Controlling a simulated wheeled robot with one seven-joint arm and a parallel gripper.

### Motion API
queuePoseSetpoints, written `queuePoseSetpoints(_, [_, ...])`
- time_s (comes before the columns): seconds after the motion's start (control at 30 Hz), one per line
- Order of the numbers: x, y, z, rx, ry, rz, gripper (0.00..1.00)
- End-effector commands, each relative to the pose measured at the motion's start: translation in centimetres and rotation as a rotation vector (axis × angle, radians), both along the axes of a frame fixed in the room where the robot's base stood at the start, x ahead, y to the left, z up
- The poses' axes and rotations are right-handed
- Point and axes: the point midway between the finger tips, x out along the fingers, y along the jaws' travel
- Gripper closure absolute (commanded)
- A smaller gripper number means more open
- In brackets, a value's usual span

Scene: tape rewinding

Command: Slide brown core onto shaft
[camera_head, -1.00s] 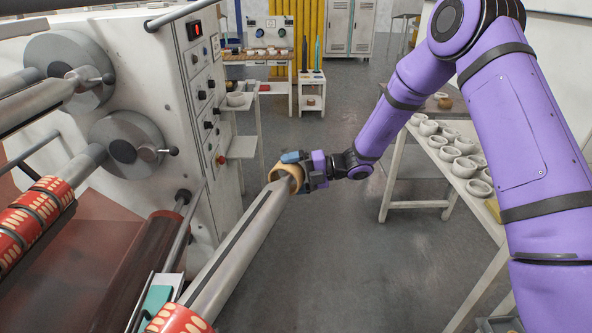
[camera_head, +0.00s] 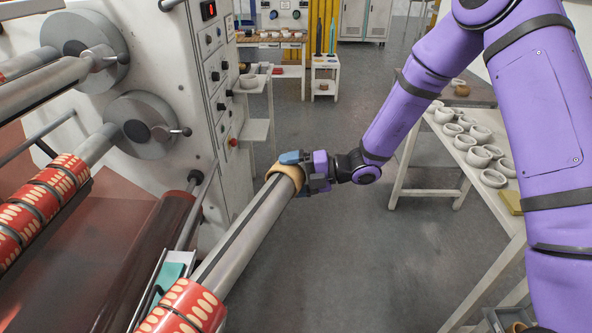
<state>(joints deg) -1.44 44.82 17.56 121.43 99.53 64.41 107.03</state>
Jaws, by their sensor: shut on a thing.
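The brown core (camera_head: 287,171) is a short tan ring at the far end of the bare metal shaft (camera_head: 245,232). It sits around the shaft's tip, and the tip no longer shows beyond it. My gripper (camera_head: 296,166) is shut on the core from the right side, with a blue-tipped finger at its upper edge. The far side of the core and the other finger's contact are partly hidden. A red patterned roll (camera_head: 186,308) is on the near end of the same shaft.
The machine cabinet (camera_head: 215,70) with knobs stands at left, with more shafts and a red roll (camera_head: 40,205). A table (camera_head: 456,150) with several pale rings stands at right. Grey floor (camera_head: 340,265) is clear between them.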

Motion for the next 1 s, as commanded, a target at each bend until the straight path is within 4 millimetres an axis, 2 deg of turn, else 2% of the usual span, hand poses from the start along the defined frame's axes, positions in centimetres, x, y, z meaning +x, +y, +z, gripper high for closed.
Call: queuePoseSetpoints(1.0, [-8.0,3.5,0.0,0.000,0.001,0.002,0.30])
